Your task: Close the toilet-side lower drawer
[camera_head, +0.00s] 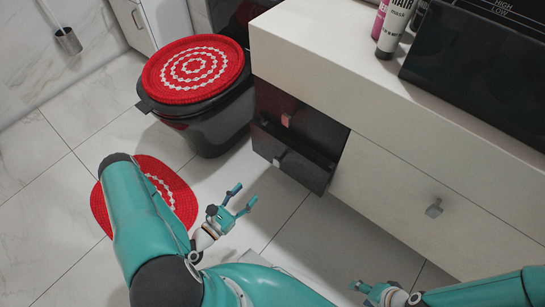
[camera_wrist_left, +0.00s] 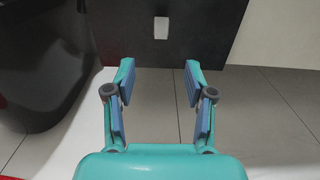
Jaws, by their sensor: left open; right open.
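The toilet-side lower drawer (camera_head: 307,171) is dark and stands partly pulled out below the dark upper drawer (camera_head: 312,126), its inside showing. Its small light handle (camera_head: 279,160) is on its front. My left gripper (camera_head: 245,195) is open and empty, in front of the drawer and apart from it in the head view. In the left wrist view, a dark drawer front (camera_wrist_left: 205,35) with a pale handle (camera_wrist_left: 161,27) lies beyond the open fingers (camera_wrist_left: 158,75). My right gripper (camera_head: 367,291) is open and empty at the lower right, partly cut off by the frame edge.
A black toilet (camera_head: 215,118) with a red-and-white round cover (camera_head: 193,68) stands left of the drawers. A red mat (camera_head: 180,190) lies on the tiled floor under my left arm. White drawers (camera_head: 400,175) continue to the right. Floor before the dark drawers is clear.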

